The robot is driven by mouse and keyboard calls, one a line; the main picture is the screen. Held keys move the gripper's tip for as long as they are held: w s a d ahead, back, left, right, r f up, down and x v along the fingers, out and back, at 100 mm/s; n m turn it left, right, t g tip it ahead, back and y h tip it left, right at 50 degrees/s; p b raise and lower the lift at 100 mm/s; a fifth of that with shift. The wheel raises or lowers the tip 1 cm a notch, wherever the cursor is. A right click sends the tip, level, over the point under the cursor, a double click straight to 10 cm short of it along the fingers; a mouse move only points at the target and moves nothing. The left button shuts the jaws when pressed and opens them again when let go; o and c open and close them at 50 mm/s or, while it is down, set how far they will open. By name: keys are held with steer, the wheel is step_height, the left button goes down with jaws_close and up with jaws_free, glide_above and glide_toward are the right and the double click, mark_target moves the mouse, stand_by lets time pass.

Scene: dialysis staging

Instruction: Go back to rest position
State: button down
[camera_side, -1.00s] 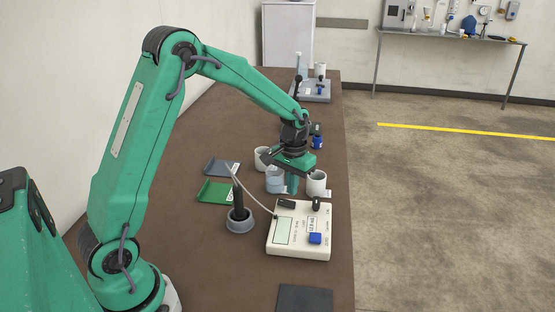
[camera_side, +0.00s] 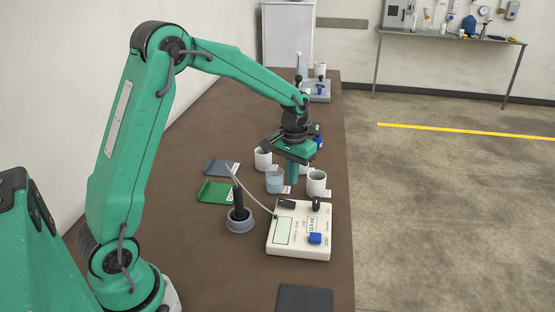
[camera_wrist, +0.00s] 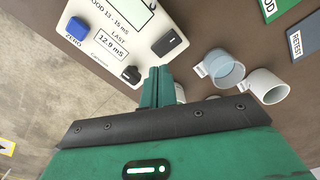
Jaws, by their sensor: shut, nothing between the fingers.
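My gripper (camera_side: 292,171) is green and hangs over the cups on the brown bench (camera_side: 178,255). Its fingers (camera_wrist: 157,88) are together and empty in the wrist view. A pale blue cup (camera_side: 274,182) stands just left of and below it in the side view. A white cup (camera_side: 317,184) stands to its right, and another white cup (camera_side: 263,160) to its left. A further cup is mostly hidden behind the fingers. The blue cup (camera_wrist: 226,72) and a white cup (camera_wrist: 265,88) also show right of the fingers in the wrist view.
A cream meter (camera_side: 299,245) with a blue button stands in front of the cups. A probe in a grey holder (camera_side: 240,222) stands beside it, its cable arching up. Green (camera_side: 214,192) and grey-blue (camera_side: 222,167) trays lie left. A dark mat (camera_side: 304,298) lies nearest.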

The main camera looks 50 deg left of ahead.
steer(key=s+d+r+m+t, duration=0.15)
steer(key=s+d+r, duration=0.25)
steer(key=s+r, duration=0.55)
steer(key=s+d+r+t, duration=0.1)
steer(key=s+t, duration=0.1)
steer(key=s, duration=0.5)
steer(key=s+d+r+m+t, duration=0.1)
steer(key=s+r+t, duration=0.1)
steer(key=s, duration=0.4)
steer(key=shift+s+d+r, duration=0.2)
steer(key=shift+s+d, duration=0.1)
steer(key=shift+s, duration=0.1)
steer(key=shift+m, duration=0.25)
